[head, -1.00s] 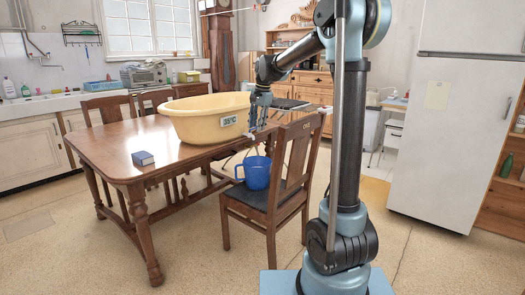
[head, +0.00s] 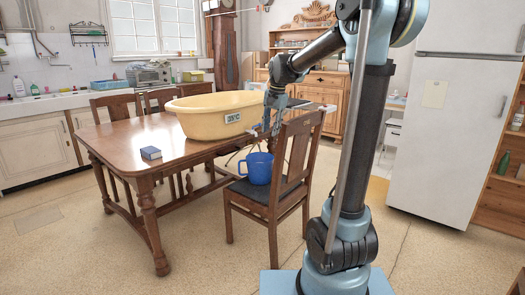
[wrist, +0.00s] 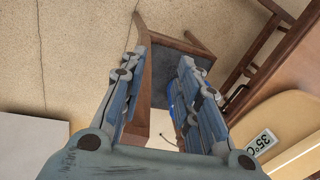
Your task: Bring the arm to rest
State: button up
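My gripper (head: 273,130) hangs fingers down near the right end of the table, beside the back of the wooden chair. In the wrist view my gripper (wrist: 160,62) has its two fingers spread apart, with nothing seen held between them. The chair's back and dark seat (wrist: 172,72) lie below the fingers. My arm rises from its base and bends over to the left, with the gripper hanging down.
A wooden chair (head: 298,150) holds a blue jug (head: 259,168) on its seat. A white fridge (head: 450,130) stands right. Front left floor is clear.

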jog(key=s+d+f+n, duration=0.2)
jog(key=s+d+f, duration=0.3)
jog(key=s, duration=0.6)
jog(key=s+d+f+n+h, duration=0.1)
jog(key=s+d+f+n, duration=0.1)
jog(key=s+d+f, duration=0.3)
jog(key=s+d+f+n, duration=0.2)
jog(key=s+d+f, duration=0.3)
jog(key=s, duration=1.3)
notch_tip(320, 180, down, 4)
jog(key=shift+s+d+f+n+t+h, duration=0.2)
jog(key=shift+d+f+n+t+h, duration=0.05)
jog(key=shift+n+t+h, duration=0.05)
jog(key=shift+w+f, duration=0.2)
jog(key=shift+w, duration=0.2)
